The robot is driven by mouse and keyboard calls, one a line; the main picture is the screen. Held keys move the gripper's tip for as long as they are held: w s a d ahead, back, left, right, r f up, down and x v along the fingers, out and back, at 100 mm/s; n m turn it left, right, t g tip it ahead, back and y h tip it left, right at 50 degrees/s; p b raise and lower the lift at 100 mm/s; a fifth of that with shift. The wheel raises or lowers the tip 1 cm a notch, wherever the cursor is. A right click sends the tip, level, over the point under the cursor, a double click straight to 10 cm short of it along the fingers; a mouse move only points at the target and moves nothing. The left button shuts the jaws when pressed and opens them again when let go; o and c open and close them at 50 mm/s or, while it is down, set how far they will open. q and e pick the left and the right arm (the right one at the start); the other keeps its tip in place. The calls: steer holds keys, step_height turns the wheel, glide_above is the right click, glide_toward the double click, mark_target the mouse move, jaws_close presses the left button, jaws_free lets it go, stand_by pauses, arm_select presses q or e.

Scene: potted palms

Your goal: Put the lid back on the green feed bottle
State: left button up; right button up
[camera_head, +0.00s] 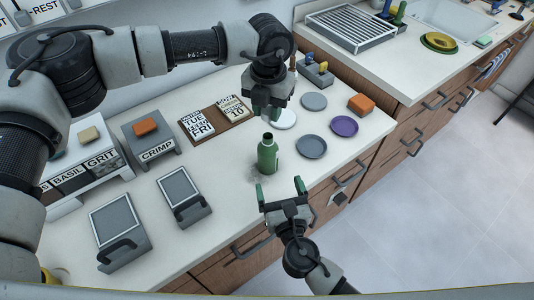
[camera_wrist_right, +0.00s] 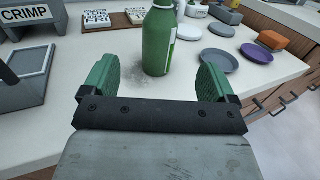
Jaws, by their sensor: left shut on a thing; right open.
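The green feed bottle (camera_head: 267,158) stands upright on the counter, its narrow neck bare at the top. It also shows in the right wrist view (camera_wrist_right: 157,45), with its top cut off by the frame edge. My left gripper (camera_head: 265,114) is above and behind the bottle, pointing down, apart from it. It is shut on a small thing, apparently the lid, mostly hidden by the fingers. My right gripper (camera_head: 279,190) is open and empty, on the near side of the bottle. In the right wrist view its green fingers are spread, with the bottle beyond and between them.
A white saucer (camera_head: 287,121), grey saucers (camera_head: 312,147) and a purple saucer (camera_head: 344,126) lie right of the bottle. An orange block (camera_head: 361,103) stands beyond. Left are a CRIMP box (camera_head: 150,150) and a framed grey stand (camera_head: 183,197). The counter's front edge is close to the bottle.

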mark_target(270, 159)
arm_select(q)
steer(key=shift+s+r, duration=0.1)
steer(key=shift+s, duration=0.15)
steer(key=shift+w, duration=0.2)
arm_select(e)
steer(key=x, duration=1.2)
steer(key=shift+f, duration=0.1)
steer(key=shift+c, duration=0.3)
steer(key=c, duration=1.3)
arm_select(q)
steer(key=shift+f, duration=2.6)
steer(key=shift+f, duration=0.1)
steer(key=shift+f, duration=0.8)
steer(key=shift+f, duration=0.55)
